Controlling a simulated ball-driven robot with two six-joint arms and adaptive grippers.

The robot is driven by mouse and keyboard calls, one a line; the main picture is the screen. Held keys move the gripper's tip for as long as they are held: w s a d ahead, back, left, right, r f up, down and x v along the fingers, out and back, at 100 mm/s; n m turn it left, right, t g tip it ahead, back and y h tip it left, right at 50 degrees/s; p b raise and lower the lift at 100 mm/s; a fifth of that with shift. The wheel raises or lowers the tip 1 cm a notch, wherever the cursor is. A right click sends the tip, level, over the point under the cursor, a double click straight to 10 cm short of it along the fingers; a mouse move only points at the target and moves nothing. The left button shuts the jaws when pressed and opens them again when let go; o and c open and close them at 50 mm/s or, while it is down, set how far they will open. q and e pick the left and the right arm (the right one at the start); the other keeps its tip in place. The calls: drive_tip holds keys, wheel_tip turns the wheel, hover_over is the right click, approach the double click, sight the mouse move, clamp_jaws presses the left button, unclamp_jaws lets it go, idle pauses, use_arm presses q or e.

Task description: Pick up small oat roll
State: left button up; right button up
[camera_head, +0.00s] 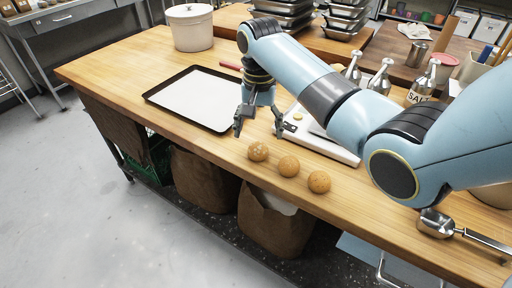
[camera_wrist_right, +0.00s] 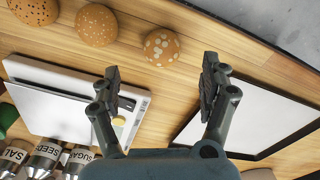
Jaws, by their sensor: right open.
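The oat roll (camera_head: 258,151) is a small round brown bun with large pale flakes. It is the leftmost of three rolls in a row near the front edge of the wooden table. In the right wrist view the oat roll (camera_wrist_right: 162,47) lies just beyond the fingertips, roughly centred between them. My right gripper (camera_head: 258,127) is open and empty, pointing down behind the roll and apart from it. Its two spread fingers also show in the wrist view (camera_wrist_right: 161,67). My left gripper is not in view.
Two other rolls, one sesame (camera_head: 289,166) and one dark-seeded (camera_head: 319,182), sit close to the right. A paper-lined black tray (camera_head: 150,98) lies left of the gripper. A flat white device (camera_head: 345,156) is close on the right, with metal shakers (camera_head: 380,78) behind.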

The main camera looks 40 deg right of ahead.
sight(258, 145)
drive_tip(key=shift+f, duration=0.8)
wheel_tip(258, 145, down, 5)
drive_tip(key=shift+w+r, duration=0.15)
drive_tip(key=shift+r, duration=0.05)
drive_tip(key=shift+w+f, duration=0.1)
drive_tip(key=shift+f, duration=0.05)
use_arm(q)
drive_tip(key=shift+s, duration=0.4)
use_arm(e)
drive_tip(key=c, duration=1)
